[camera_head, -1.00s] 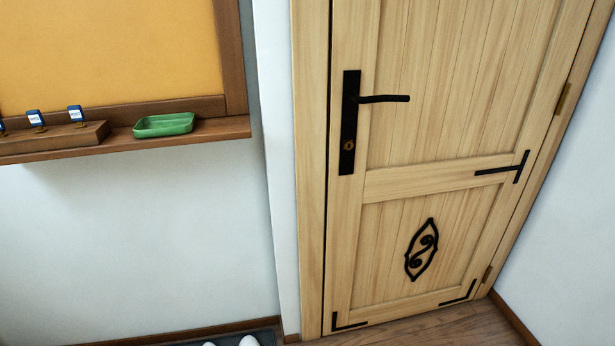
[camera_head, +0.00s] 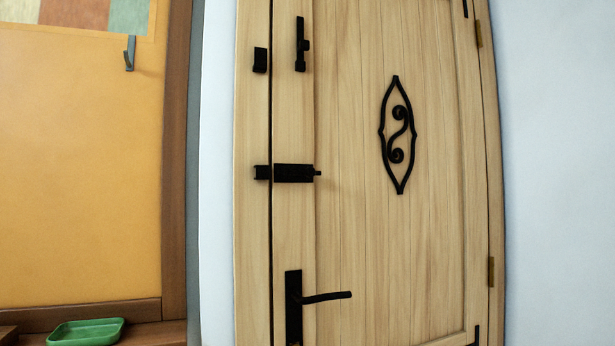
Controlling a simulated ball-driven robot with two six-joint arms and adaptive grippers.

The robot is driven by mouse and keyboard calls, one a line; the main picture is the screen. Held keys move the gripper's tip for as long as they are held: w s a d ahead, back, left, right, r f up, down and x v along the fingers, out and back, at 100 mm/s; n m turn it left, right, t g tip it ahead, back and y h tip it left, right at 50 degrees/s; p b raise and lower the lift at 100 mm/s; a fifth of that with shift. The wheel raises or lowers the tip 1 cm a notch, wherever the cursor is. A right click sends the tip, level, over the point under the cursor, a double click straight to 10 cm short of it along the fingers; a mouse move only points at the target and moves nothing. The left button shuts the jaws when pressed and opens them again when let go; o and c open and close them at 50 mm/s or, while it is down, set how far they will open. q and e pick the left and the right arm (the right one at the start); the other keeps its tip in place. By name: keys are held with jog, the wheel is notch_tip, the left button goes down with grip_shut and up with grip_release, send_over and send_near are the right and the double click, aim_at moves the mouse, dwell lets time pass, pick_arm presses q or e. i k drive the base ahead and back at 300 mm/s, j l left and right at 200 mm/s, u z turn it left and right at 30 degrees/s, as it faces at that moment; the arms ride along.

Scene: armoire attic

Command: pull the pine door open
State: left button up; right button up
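The pine door (camera_head: 350,230) stands shut in its pine frame (camera_head: 252,230), with a thin dark gap along its left edge. A black lever handle (camera_head: 326,297) on a black plate (camera_head: 293,310) sits low on the door's left side, level or nearly so. Above it, a black slide bolt (camera_head: 293,173) lies level, facing a black keeper (camera_head: 262,172) on the frame; I cannot tell whether its bar crosses the gap. Higher up, a black latch bar (camera_head: 301,45) stands upright on the door, apart from its catch (camera_head: 260,60) on the frame. Neither gripper is in view.
Brass hinges (camera_head: 491,271) are on the door's right edge. To the left, a yellow board (camera_head: 80,180) in a brown frame carries a grey hook (camera_head: 129,53). A green tray (camera_head: 86,332) sits on the ledge below. A bare white wall (camera_head: 560,180) is at the right.

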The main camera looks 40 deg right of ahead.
aim_at(387, 102)
jog(key=z, duration=1.65)
jog(key=u, duration=0.2)
